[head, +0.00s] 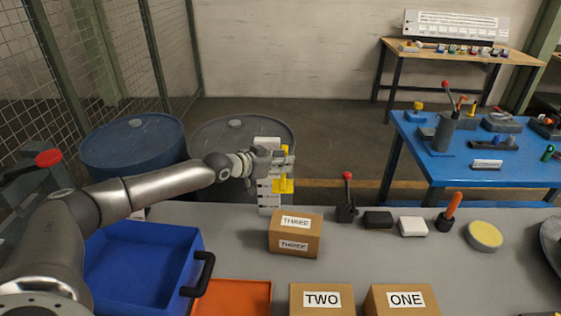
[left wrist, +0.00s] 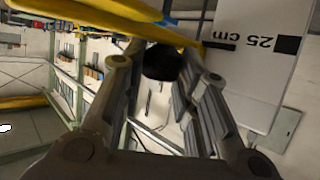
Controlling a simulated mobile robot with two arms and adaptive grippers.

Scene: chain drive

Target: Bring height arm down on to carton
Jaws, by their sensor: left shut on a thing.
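The height gauge is a white upright post with dark marks (head: 269,198), standing just behind the carton labelled THREE (head: 283,246). Its yellow height arm (head: 284,185) shows in the head view above the carton's back edge, with a visible gap to the carton. My left gripper (head: 268,162) is at the upper part of the post. In the left wrist view, a black knob (left wrist: 163,62) sits between my left fingers, beside the yellow arm (left wrist: 130,28) and the white scale (left wrist: 262,50) reading 25 cm. The grip contact is partly hidden. My right gripper is out of view.
Cartons TWO (head: 322,299) and ONE (head: 402,300) stand at the front of the grey table. A blue tray (head: 140,262) and an orange tray (head: 232,297) lie to the left. A red-knobbed lever (head: 347,200) and small blocks stand to the right.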

